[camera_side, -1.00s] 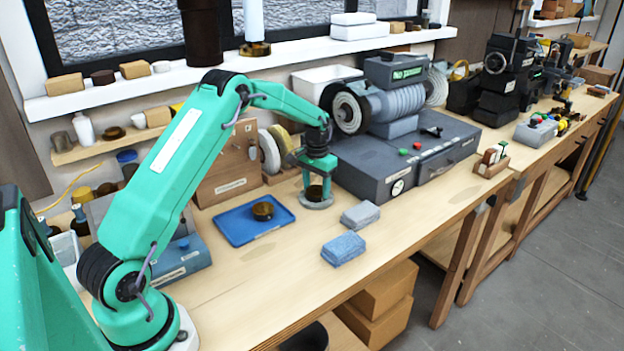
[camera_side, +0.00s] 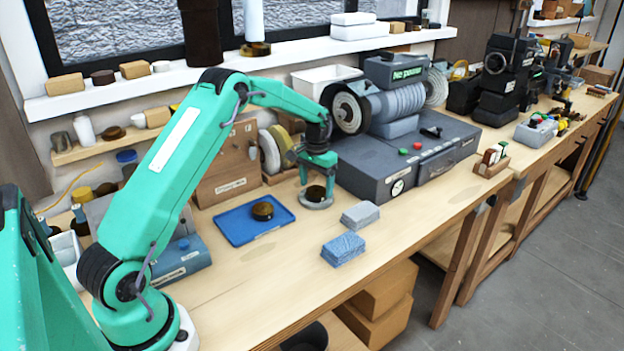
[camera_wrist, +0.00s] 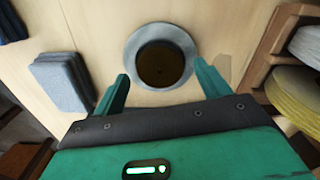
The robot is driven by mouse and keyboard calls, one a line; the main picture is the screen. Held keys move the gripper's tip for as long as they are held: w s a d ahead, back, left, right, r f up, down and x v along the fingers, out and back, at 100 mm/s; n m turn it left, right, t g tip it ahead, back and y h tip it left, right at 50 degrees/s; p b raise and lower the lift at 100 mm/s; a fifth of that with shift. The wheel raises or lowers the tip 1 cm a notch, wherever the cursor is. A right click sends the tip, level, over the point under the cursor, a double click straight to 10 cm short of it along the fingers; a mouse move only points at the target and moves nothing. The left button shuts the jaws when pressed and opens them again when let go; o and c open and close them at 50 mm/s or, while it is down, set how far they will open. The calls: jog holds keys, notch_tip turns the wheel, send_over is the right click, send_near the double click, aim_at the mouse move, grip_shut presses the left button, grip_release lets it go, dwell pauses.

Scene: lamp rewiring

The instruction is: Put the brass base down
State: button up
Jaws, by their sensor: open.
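A dark brown-bronze round piece, which looks like the brass base (camera_side: 315,193), sits in a grey ring-shaped holder (camera_side: 304,204) on the bench. In the wrist view the dark round piece (camera_wrist: 161,64) lies inside the grey ring (camera_wrist: 133,45). My gripper (camera_side: 316,180) is just above it in the side view. In the wrist view my gripper (camera_wrist: 162,82) has its two green fingers apart, one to each side of the ring, with nothing between their tips that they touch. A second similar brown round piece (camera_side: 262,211) sits on the blue tray (camera_side: 240,232).
A grey block (camera_side: 360,214) and a blue block (camera_side: 343,249) lie to the right of the tray. A grinder on a grey cabinet (camera_side: 365,175) stands close to the right of my gripper, and polishing wheels (camera_side: 270,152) stand behind.

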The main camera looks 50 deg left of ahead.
aim_at(316, 191)
notch_tip(316, 191, up, 11)
dwell(0.5)
jog(key=shift+r, duration=0.1)
dwell(0.4)
jog(key=s+d+r+m+t, duration=0.1)
jog(key=s+d+r+t, duration=0.2)
jog(key=s+d+r, duration=1.05)
jog(key=s+d+f+m+t, duration=0.1)
jog(key=s+d, duration=0.2)
jog(key=s, duration=0.6)
jog(key=s+d+f+t, duration=0.1)
jog(key=s+d+f, duration=0.1)
jog(key=s, duration=0.7)
jog(key=shift+s+d+m+t, duration=0.3)
jog(key=shift+d+m, duration=0.1)
jog(key=shift+d, duration=0.35)
